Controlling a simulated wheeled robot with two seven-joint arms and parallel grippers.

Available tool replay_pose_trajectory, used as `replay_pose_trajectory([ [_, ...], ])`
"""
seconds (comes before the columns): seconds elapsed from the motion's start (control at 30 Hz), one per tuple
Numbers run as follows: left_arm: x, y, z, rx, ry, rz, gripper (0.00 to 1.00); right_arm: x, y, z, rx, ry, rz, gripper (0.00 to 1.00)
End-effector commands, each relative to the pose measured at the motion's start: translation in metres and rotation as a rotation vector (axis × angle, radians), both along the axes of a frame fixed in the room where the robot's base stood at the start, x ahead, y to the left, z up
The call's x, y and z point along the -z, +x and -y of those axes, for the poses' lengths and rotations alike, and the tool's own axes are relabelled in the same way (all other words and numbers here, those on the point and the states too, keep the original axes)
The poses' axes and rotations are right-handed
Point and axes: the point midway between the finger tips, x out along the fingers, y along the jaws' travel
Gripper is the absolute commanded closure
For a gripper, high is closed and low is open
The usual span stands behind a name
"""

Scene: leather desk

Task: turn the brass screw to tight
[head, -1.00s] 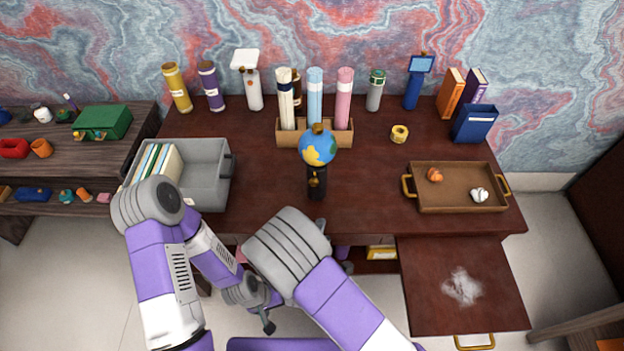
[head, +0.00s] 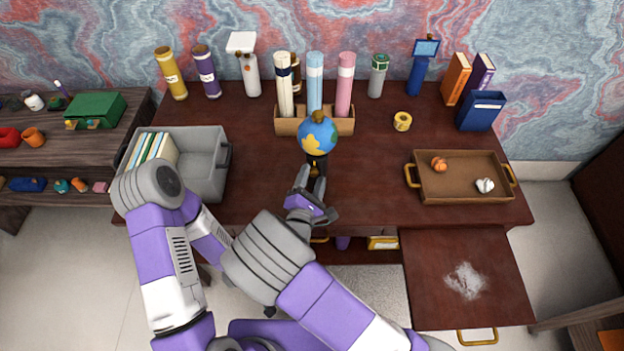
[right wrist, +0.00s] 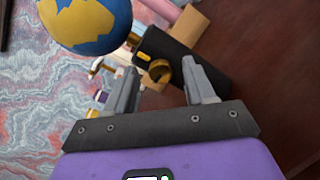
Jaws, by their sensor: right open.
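The brass screw (right wrist: 160,71) sticks out of the side of the black globe stand (right wrist: 178,52). In the head view the screw (head: 314,163) is small, just below the globe (head: 317,137). My right gripper (head: 311,179) is open, in front of the stand. In the right wrist view the fingertips of my right gripper (right wrist: 157,68) lie on either side of the screw head, with gaps visible. I cannot tell whether the screw is at the fingertips' depth. My left gripper is almost wholly hidden behind my right arm.
A grey bin (head: 205,165) with books stands left on the desk. A wooden holder (head: 344,123) with tubes is behind the globe. A brown tray (head: 462,190) and a yellow tape roll (head: 402,121) are at right. The desk between globe and tray is clear.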

Motion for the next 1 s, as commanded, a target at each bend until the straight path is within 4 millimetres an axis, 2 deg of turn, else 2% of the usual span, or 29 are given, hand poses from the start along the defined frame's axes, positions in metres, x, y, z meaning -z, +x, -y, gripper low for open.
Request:
replay_pose_trajectory([
  [0.27,0.0000,0.0001,0.0000,0.000,0.000,0.000,0.04,-0.0001,0.0016,0.0002,-0.001,0.000,-0.001,0.47],
  [0.6,0.0000,0.0000,0.0000,0.000,0.000,0.000,0.04,0.0001,0.0013,0.0004,-0.001,0.001,0.000,0.99],
  [1.0,-0.0005,0.0000,0.0000,0.000,0.000,0.000,0.04,0.0004,0.0012,0.0005,0.000,0.071,0.015,1.00],
])
